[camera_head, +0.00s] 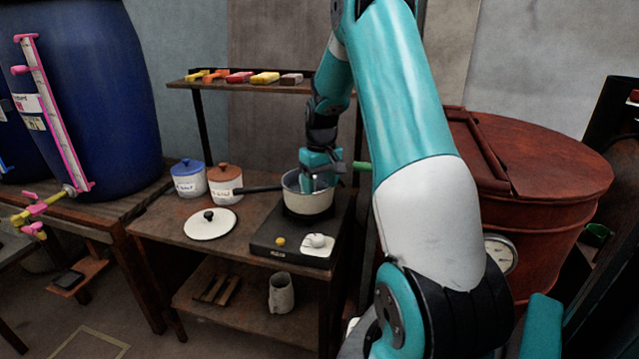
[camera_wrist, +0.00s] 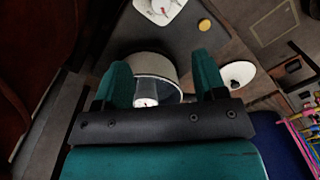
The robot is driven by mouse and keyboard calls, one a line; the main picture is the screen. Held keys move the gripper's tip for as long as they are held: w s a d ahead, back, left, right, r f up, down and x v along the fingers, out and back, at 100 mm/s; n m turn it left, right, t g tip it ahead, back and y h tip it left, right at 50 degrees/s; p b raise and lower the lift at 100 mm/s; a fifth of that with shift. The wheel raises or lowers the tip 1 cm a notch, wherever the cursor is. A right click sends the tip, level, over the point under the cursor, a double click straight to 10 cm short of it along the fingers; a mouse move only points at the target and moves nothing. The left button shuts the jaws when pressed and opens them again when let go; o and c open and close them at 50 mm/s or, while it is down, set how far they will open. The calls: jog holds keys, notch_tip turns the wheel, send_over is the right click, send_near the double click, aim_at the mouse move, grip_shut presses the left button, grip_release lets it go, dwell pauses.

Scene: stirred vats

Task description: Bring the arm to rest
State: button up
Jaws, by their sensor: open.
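My arm reaches across the head view, and my gripper (camera_head: 320,178) points down at the pale saucepan (camera_head: 308,203) on the dark hotplate (camera_head: 270,238). In the wrist view my gripper (camera_wrist: 160,78) has its two fingers spread apart, with the saucepan (camera_wrist: 155,64) showing between and beyond them. A small pale thing with a red mark (camera_wrist: 146,101) shows at the pan, between the fingers; I cannot tell what it is. Nothing is seen clamped in the fingers. Whether they touch the pan is unclear.
A pan lid (camera_head: 211,224) and two lidded jars (camera_head: 188,179) (camera_head: 225,184) stand left of the pan. A shelf (camera_head: 215,85) with coloured blocks is behind. A rusty red vat (camera_head: 540,170) stands close to my arm at right; a blue drum (camera_head: 90,90) is at left.

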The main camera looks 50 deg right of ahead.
dwell(0.4)
jog(key=s+a+r+n+y, duration=0.1)
jog(key=a+r+n, duration=0.3)
jog(key=a, duration=0.9)
jog(key=s+a+r+n+y, duration=0.1)
jog(key=a+r, duration=0.5)
jog(key=a, duration=0.7)
jog(key=s+a+r+n+y, duration=0.1)
jog(key=s+a+r+n, duration=0.1)
jog(key=s+a, duration=0.6)
jog(key=s+a+r+n, duration=0.2)
jog(key=s+a+n, duration=0.1)
jog(key=s+a, duration=0.5)
jog(key=shift+s+a+n+y+p, duration=0.3)
jog(key=shift+s+a+n+y, duration=0.1)
jog(key=shift+s, duration=0.75)
jog(key=shift+c, duration=0.3)
